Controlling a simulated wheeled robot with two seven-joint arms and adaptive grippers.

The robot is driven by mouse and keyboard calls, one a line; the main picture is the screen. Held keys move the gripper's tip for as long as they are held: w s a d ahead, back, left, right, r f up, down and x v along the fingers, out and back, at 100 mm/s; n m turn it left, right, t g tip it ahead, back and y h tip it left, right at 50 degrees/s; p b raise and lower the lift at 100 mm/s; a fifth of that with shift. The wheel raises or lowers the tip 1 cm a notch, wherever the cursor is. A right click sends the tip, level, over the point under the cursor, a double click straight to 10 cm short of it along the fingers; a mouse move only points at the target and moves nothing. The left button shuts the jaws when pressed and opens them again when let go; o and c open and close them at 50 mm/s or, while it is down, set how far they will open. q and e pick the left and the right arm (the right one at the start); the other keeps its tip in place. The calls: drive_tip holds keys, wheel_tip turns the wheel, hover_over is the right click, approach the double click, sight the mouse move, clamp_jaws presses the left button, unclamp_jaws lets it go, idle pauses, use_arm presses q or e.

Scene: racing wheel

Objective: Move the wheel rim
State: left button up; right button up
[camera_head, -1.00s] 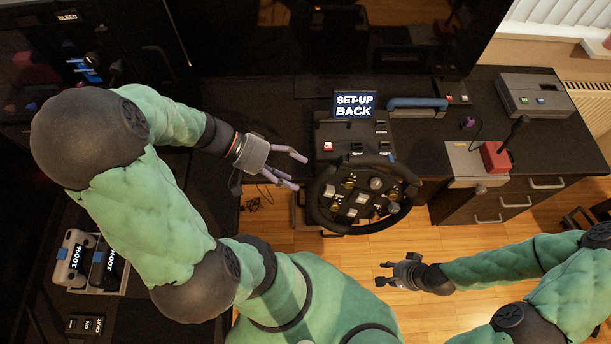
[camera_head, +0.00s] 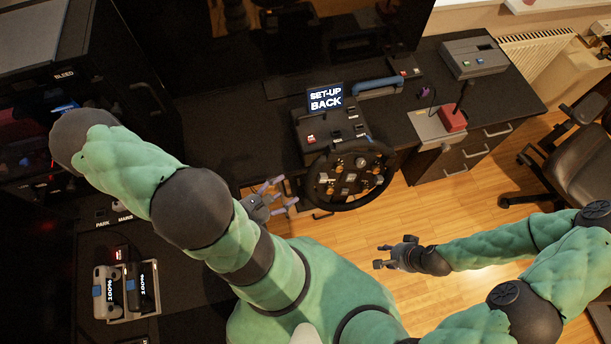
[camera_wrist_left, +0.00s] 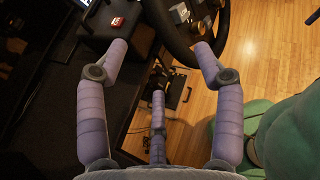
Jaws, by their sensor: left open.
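The black wheel rim (camera_head: 311,188) is round, with a dark button panel in its middle, in front of the console in the head view. Part of the rim (camera_wrist_left: 172,42) shows at the top of the left wrist view. My left gripper (camera_head: 284,193) is open and empty, just left of the rim. In the left wrist view its purple fingers (camera_wrist_left: 160,47) are spread wide, and the right fingertip overlaps the rim; contact cannot be told. My right gripper (camera_head: 380,256) is below the wheel over the floor, its small fingers apart and empty.
A red block with a lever (camera_head: 452,118) and a grey box (camera_head: 473,58) are to the right. A chair (camera_head: 585,165) stands at far right. Wooden floor (camera_head: 430,205) is open below the wheel.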

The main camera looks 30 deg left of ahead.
sight(308, 177)
use_arm(q)
drive_tip(key=shift+b+x, duration=0.85)
drive_tip(key=shift+x, duration=4.25)
drive_tip(key=shift+f, duration=0.1)
drive_tip(key=shift+c, duration=0.3)
clamp_jaws()
